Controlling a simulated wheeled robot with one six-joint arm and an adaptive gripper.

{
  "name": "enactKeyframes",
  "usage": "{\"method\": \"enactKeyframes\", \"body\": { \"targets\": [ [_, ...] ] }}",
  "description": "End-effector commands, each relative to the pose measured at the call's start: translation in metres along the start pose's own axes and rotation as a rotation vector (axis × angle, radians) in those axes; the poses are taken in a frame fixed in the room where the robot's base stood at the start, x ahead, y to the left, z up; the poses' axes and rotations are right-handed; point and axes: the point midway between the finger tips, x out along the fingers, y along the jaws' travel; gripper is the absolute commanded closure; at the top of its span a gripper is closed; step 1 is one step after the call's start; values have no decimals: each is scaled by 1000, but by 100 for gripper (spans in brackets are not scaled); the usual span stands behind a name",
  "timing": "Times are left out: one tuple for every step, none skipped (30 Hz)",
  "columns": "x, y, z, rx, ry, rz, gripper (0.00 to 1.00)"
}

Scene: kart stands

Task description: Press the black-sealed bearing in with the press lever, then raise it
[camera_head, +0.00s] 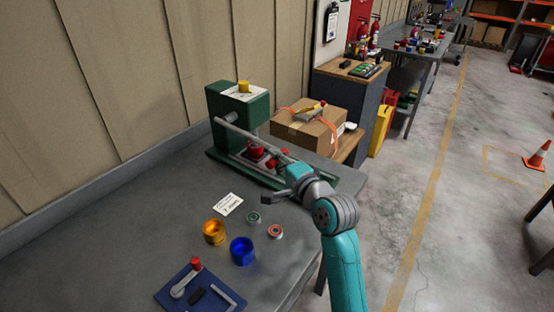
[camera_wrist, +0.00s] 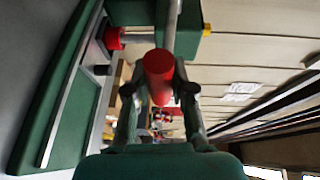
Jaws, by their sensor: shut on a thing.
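The green press (camera_head: 215,101) stands on the grey bench against the wall. Its grey lever (camera_head: 243,133) slants from the press head toward my arm. In the wrist view the lever bar (camera_wrist: 174,22) ends in a red handle (camera_wrist: 158,68). My gripper (camera_wrist: 158,92) is shut on this red handle, one finger on each side. A red housing (camera_head: 256,149) sits on the press bed under the lever; whether a bearing sits in it, I cannot tell. A green-ringed bearing (camera_head: 254,218) and a red-ringed bearing (camera_head: 275,231) lie on the bench. No black-sealed bearing is clearly visible.
An orange cup (camera_head: 214,232), a blue cup (camera_head: 242,250) and a white card (camera_head: 229,204) lie on the near bench. A blue tool mat (camera_head: 173,291) is at the front. A cardboard box (camera_head: 308,132) stands behind my gripper. The left bench is clear.

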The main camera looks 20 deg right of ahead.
Motion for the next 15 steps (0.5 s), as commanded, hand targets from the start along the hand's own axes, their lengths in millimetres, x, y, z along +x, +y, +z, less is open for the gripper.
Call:
{"method": "enactKeyframes", "body": {
  "targets": [
    [0, -1, 0, -1, 0, 1, 100],
    [0, -1, 0, -2, 0, 3, 100],
    [0, -2, 0, -3, 0, 6, 100],
    [0, -3, 0, -5, 0, 10, 100],
    [-1, -5, 0, -8, 1, 15, 100],
    [-1, -7, -1, -12, 1, 22, 100],
    [-1, -9, -1, -15, 1, 30, 100],
    [-1, -12, -1, -19, 1, 37, 100],
    [-1, -16, -1, -25, 1, 51, 100],
    [-2, -19, -1, -30, 1, 63, 100],
    [-2, -23, -1, -35, 1, 74, 100],
    [-2, -28, -1, -42, 1, 92, 100],
    [-2, -31, -1, -49, 1, 107, 100],
    [-2, -36, -1, -56, 1, 122, 100],
    [-2, -41, -1, -65, 1, 143, 100]
  ]
}}
